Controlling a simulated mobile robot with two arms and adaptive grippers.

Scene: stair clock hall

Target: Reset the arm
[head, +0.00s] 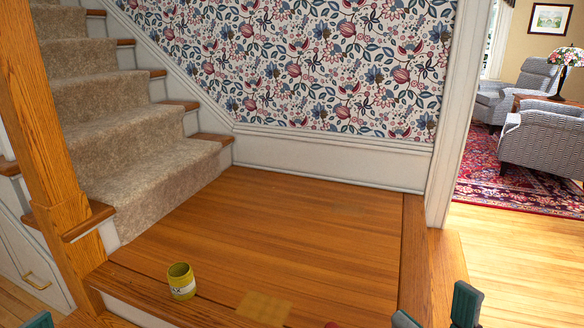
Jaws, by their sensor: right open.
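My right gripper (437,311) shows at the bottom edge, right of centre. Its two dark teal fingertips stand apart with nothing between them, over the right edge of the wooden landing (300,230). The rest of my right arm is out of the picture. At the bottom left corner only a small dark teal tip of my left gripper (41,320) shows, too little to tell how its jaws stand.
A yellow-green can (181,283) with a white label stands near the landing's front edge. A tan patch (264,308) lies right of it, and a small red thing (332,324) is cut off at the bottom. Carpeted stairs (120,120) rise at left beside a wooden post (50,130). The landing's middle is clear.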

